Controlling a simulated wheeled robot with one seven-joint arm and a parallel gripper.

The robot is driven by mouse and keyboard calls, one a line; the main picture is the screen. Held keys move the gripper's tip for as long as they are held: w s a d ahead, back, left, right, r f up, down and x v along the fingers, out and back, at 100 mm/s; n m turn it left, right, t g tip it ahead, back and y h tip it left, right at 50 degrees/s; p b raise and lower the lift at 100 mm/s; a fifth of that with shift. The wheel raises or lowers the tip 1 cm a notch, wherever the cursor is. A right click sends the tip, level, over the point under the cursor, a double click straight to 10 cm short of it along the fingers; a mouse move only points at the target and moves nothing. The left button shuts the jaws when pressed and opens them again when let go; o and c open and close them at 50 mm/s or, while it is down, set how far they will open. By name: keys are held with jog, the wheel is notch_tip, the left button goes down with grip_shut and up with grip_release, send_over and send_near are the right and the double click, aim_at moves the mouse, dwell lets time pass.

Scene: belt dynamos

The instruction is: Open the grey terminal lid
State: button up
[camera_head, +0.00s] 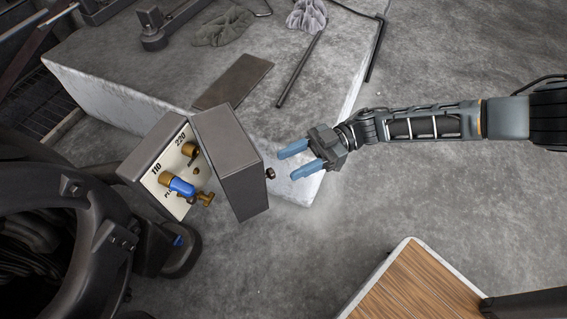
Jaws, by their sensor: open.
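The grey terminal lid (231,160) stands swung open to the right of the terminal box (146,165). A small dark knob (270,173) sticks out from the lid's right side. Inside the box a cream panel marked 110 and 220 shows, with brass terminals (189,150) and a blue-handled part (181,187). My gripper (293,162) is open and empty, with blue fingers pointing left toward the knob. A small gap seems to separate the fingertips from the knob. The lid hides the right part of the box's inside.
A pale stone block (110,88) lies behind the box, with a flat dark plate (234,81), rods (299,69) and rags (222,27) on it. Dark round machinery (45,230) fills the lower left. A wood-topped table (415,290) stands at lower right. Floor between is clear.

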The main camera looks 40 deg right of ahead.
jog(key=shift+v, duration=2.05)
